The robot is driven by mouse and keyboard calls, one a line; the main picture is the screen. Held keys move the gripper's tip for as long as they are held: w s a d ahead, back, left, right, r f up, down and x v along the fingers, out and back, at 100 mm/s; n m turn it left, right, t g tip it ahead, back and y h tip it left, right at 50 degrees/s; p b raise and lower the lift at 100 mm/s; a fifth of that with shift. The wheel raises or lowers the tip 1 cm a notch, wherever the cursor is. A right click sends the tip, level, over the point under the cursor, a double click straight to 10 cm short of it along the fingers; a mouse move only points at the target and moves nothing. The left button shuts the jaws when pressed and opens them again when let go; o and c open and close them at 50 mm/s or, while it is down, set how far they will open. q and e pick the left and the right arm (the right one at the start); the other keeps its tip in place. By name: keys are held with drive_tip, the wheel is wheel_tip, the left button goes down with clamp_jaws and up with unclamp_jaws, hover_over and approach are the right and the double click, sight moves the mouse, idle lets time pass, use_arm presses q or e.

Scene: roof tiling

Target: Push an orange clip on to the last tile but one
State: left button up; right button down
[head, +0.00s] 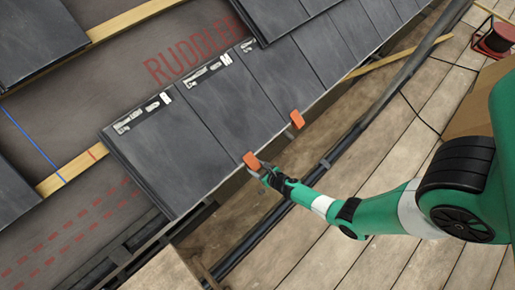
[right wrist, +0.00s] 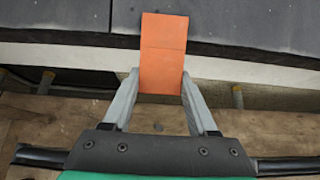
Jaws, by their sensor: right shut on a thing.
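My right gripper (head: 265,171) is shut on an orange clip (head: 251,160) at the eave edge of the lowest tile row. In the right wrist view the orange clip (right wrist: 163,45) stands between the fingertips (right wrist: 159,80), its far end overlapping the dark tile edge (right wrist: 240,30). I cannot tell whether it is fully seated. The clip is at the lower left corner of the last tile but one (head: 207,105), beside the last tile (head: 165,155). Another orange clip (head: 297,119) sits on the eave edge one tile farther right. My left gripper is not in view.
A dark gutter pipe (head: 370,115) runs below the eave above wooden planks (head: 310,245). Battens (head: 58,180) and grey underlay with red lettering (head: 185,55) lie bare above the row. A red cable reel (head: 495,38) stands at the upper right.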

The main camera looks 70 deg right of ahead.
drive_tip(key=shift+w+d+r, duration=0.2)
drive_tip(key=shift+w+r, duration=0.1)
drive_tip(key=shift+w, duration=0.1)
idle(0.3)
drive_tip(key=shift+c, duration=0.5)
unclamp_jaws()
drive_tip(key=shift+w, duration=0.1)
drive_tip(key=shift+f, duration=0.1)
drive_tip(key=shift+s+a+r+p, duration=0.1)
drive_tip(key=shift+s+r+p, duration=0.25)
drive_tip(key=shift+r+p, duration=0.4)
drive_tip(key=s+r+p, duration=0.1)
drive_tip(key=s+a+r+p, duration=0.1)
drive_tip(key=r+p, duration=0.2)
drive_tip(key=shift+s+a+r+p, duration=0.2)
drive_tip(key=shift+s+r+p, duration=0.05)
drive_tip(key=shift+s+p, duration=0.15)
